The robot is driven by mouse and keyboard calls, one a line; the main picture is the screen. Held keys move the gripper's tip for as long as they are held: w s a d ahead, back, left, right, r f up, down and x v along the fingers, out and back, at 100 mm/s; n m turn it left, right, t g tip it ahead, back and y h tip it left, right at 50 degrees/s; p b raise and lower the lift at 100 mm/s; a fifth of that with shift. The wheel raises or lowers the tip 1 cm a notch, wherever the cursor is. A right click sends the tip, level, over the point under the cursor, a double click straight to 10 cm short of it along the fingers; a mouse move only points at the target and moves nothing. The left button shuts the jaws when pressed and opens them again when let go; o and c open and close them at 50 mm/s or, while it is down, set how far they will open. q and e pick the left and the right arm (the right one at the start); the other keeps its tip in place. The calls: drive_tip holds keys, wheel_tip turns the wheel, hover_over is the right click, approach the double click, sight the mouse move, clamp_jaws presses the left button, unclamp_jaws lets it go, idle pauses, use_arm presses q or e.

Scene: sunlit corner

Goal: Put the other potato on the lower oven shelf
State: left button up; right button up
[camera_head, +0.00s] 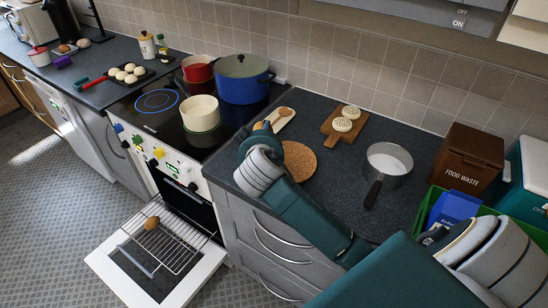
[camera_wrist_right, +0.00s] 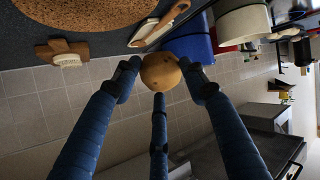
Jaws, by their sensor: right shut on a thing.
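My right gripper (camera_head: 259,128) is above the worktop just right of the hob. In the right wrist view, its dark blue fingers (camera_wrist_right: 160,85) are shut around a round tan potato (camera_wrist_right: 160,71). In the head view the potato is mostly hidden by the fingers. Another brown potato (camera_head: 152,223) lies on a wire oven shelf (camera_head: 178,246) that sticks out of the oven over the open white door (camera_head: 108,262). The inside of the oven (camera_head: 186,199) is dark, and I cannot make out any other shelf in it. My left gripper is not in view.
A blue pot (camera_head: 243,82), a red pot (camera_head: 198,70) and a cream pot (camera_head: 201,116) stand on the hob. A cork mat (camera_head: 299,160), a board with crumpets (camera_head: 336,132) and a saucepan (camera_head: 388,164) are on the right worktop. The floor left of the oven door is clear.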

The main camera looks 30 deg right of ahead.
drive_tip(key=d+r+m+g+h, duration=0.1)
drive_tip(key=r+m+g+h, duration=0.1)
drive_tip(key=r, duration=0.3)
drive_tip(key=w+d+r+m+g+h, duration=0.1)
drive_tip(key=d+r+m+g, duration=0.1)
drive_tip(key=r, duration=0.4)
drive_tip(key=shift+d+m+h+p, duration=0.2)
drive_tip(key=shift+m+h+p, duration=0.2)
drive_tip(key=shift+m, duration=0.4)
wheel_tip(320, 180, down, 19)
drive_tip(key=p, duration=0.4)
drive_tip(key=shift+p, duration=0.35)
drive_tip(key=shift+f, duration=0.2)
drive_tip(key=shift+f, duration=0.15)
